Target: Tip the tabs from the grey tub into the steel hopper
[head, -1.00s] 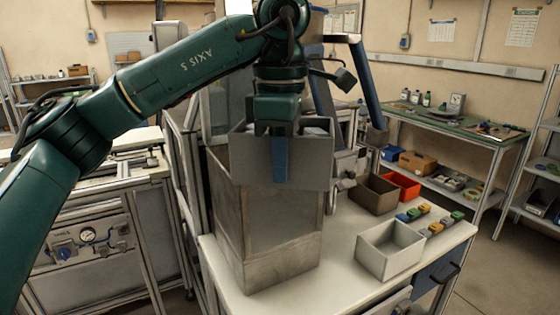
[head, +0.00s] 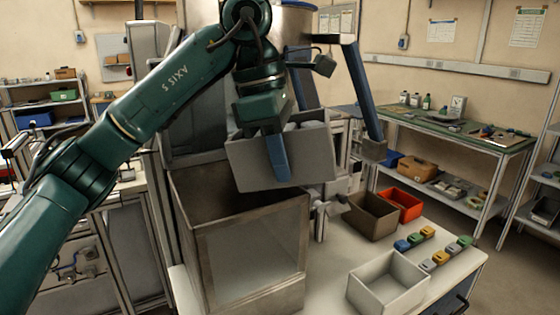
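The grey tub (head: 312,160) hangs in the air over the back right part of the steel hopper (head: 195,235). My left gripper (head: 277,158) is shut on the tub's near wall, with one blue finger outside it; the other finger is hidden. The tub is tilted, its right side higher than its lower left corner. No tabs are seen falling. My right gripper is not in view.
On the white table right of the hopper stand an empty-looking light grey bin (head: 388,284), a brown bin (head: 371,216) and a red bin (head: 404,205). Several small coloured blocks (head: 428,258) lie beside them. A blue-and-grey machine frame (head: 362,95) rises behind.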

